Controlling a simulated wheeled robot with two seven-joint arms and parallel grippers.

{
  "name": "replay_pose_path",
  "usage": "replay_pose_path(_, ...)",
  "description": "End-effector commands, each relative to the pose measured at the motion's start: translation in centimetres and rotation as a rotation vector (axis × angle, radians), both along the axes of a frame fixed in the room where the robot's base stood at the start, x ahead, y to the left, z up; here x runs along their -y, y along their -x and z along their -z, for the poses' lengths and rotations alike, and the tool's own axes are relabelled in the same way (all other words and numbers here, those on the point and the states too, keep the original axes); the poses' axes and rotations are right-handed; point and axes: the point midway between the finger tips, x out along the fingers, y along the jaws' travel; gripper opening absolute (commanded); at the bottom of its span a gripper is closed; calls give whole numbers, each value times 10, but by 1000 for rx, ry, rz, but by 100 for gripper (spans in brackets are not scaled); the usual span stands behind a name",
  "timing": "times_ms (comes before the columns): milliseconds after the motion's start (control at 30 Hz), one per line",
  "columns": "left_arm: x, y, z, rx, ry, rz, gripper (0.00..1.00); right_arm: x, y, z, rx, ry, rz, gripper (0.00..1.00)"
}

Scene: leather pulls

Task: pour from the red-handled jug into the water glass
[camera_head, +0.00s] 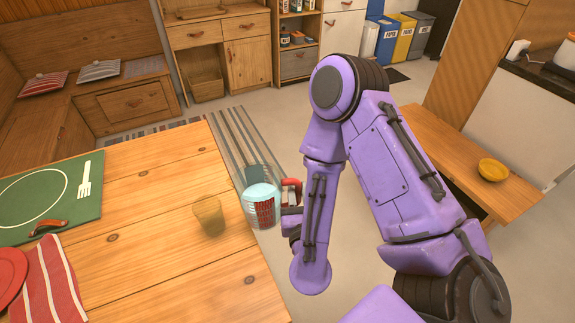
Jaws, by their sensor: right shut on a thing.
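The red-handled jug (259,208) is clear and bluish with red markings on its side. It looks roughly upright, at the table's right edge. My right gripper (291,204) is shut on the jug's red handle, on the jug's right side; its fingers are mostly hidden by the handle and my purple arm. The water glass (209,216) is a see-through, brownish-tinted tumbler, upright on the wooden table (150,225), just left of the jug and apart from it. I cannot tell the level of liquid in either. My left gripper is out of view.
A green placemat (95,205) with a printed plate and fork lies at the table's left. A striped red cloth (62,285) and a red plate (10,275) are at the near left. The table around the glass is clear. A bench with a yellow bowl (493,169) stands right.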

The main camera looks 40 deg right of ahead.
Motion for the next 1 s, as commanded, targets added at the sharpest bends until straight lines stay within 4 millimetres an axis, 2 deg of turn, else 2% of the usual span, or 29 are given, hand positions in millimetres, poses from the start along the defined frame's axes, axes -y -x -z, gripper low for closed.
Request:
replay_pose_path(333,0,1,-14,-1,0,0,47,-17,-11,-30,-173,293,-4,0)
replay_pose_path(667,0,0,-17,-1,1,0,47,-35,-22,-57,-307,510,-2,0)
replay_pose_path(1000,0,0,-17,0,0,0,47,-36,-22,-57,-317,523,-3,0)
